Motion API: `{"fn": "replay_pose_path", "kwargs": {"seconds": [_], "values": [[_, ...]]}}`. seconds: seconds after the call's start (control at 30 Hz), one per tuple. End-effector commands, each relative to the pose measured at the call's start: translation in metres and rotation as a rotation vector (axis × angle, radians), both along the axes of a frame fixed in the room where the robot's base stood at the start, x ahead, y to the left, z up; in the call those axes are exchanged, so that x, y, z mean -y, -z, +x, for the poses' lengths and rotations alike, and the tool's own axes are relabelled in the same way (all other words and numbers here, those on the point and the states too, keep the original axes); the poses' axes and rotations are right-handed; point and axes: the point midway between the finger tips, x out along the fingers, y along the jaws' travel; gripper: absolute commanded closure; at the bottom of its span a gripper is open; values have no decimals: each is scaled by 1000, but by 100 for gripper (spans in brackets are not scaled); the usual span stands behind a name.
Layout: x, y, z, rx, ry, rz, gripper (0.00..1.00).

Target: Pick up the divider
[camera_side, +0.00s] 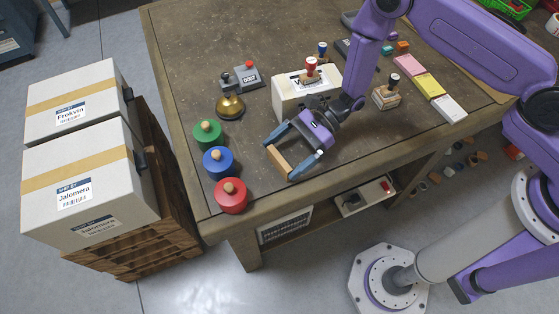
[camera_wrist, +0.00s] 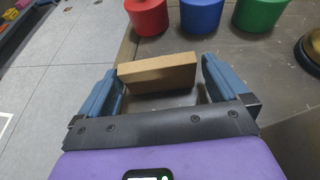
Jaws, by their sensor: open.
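A plain tan wooden block (camera_side: 278,160) near the front edge of the workbench is the only divider-like piece I can make out. In the wrist view the block (camera_wrist: 158,73) lies crosswise between the blue fingers of my gripper (camera_wrist: 160,75). Its left end is very close to the left finger; a narrow gap shows at the right finger. My gripper (camera_side: 280,161) is open around the block, low over the bench. I cannot tell whether either finger touches it.
Red (camera_side: 231,195), blue (camera_side: 218,162) and green (camera_side: 207,135) knobbed cylinders stand left of my gripper. A brass bell (camera_side: 230,107) and a white box (camera_side: 292,95) with a stamp are behind. The workbench (camera_side: 185,60) has free room at the back left.

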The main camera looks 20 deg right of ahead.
Motion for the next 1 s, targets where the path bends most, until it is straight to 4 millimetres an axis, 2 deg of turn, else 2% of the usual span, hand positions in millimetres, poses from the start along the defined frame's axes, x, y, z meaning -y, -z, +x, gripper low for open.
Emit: {"fn": "replay_pose_path", "kwargs": {"seconds": [0.2,0.3,0.6,0.67,0.7,0.73,1.0], "values": [[-28,13,-9,1,-6,0,0],[-36,16,-9,0,-2,0,0],[-39,18,-10,-1,-2,0,0],[-39,18,-10,-1,-2,0,20],[-39,18,-10,0,-2,0,33],[-39,18,-10,0,-2,0,35],[-39,17,-10,0,-2,0,35]]}}
